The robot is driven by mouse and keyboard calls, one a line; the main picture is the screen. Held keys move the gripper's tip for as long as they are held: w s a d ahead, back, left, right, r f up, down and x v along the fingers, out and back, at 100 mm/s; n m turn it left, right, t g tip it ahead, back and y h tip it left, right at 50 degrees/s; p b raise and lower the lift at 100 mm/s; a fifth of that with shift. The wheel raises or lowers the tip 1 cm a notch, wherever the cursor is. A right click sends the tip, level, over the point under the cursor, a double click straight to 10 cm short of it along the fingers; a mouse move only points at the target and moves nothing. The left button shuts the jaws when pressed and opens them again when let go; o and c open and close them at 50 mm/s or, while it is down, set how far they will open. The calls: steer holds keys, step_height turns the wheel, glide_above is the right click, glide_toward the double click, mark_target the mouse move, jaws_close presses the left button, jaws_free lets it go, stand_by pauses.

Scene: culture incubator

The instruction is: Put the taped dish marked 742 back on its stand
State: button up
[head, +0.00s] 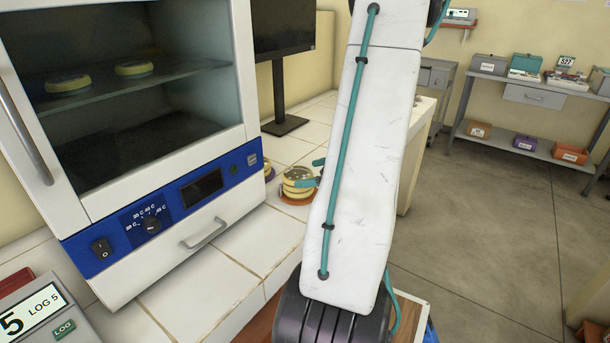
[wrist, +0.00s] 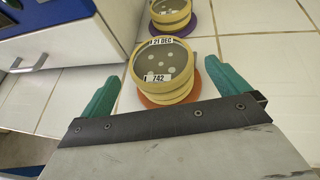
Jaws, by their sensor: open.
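The dish marked 742 (wrist: 160,62) is round with a yellow taped rim, pale spots on its top and labels reading 21 DEC and 742. In the wrist view it is the top of a yellow-rimmed stack on an orange round stand (wrist: 146,102). The stack (head: 297,180) also shows in the head view, on the counter right of the incubator. My gripper (wrist: 161,72) is open, its teal fingers apart on either side of the near part of the stack. Nothing is held. I cannot tell whether either finger touches it. My arm hides part of the counter in the head view.
A second yellow-rimmed stack (wrist: 171,12) stands just beyond, on a purple stand (wrist: 186,31). The incubator (head: 150,215) holds yellow-rimmed dishes (head: 68,83) on its shelf. A monitor (head: 285,60) stands behind. A LOG 5 device (head: 45,310) is at lower left. White tiles before the incubator are clear.

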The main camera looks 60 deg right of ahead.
steer(key=a+v, duration=0.1)
steer(key=v, duration=0.8)
steer(key=w+a+r+n+g+y, duration=0.25)
steer(key=w+a+n, duration=0.2)
steer(key=a, duration=0.35)
steer(key=w+a+r+n+g+y, duration=0.1)
steer(key=w+a+r+n+g, duration=0.15)
steer(key=a+n, duration=0.4)
steer(key=w+a+r+n+g+y, duration=0.2)
steer(key=w+a+n+g, duration=0.15)
steer(key=a, duration=0.45)
steer(key=s+a+r+n+g+h, duration=0.1)
steer(key=s+a+r+n+h, duration=0.1)
steer(key=a+n, duration=0.7)
steer(key=s+a+r+n+g+h, duration=0.2)
steer(key=s+a+n, duration=0.4)
steer(key=a+n, duration=0.3)
steer(key=shift+s+r+n+h, duration=0.35)
steer(key=shift+r+n+h, duration=0.15)
steer(key=shift+n+h, duration=0.8)
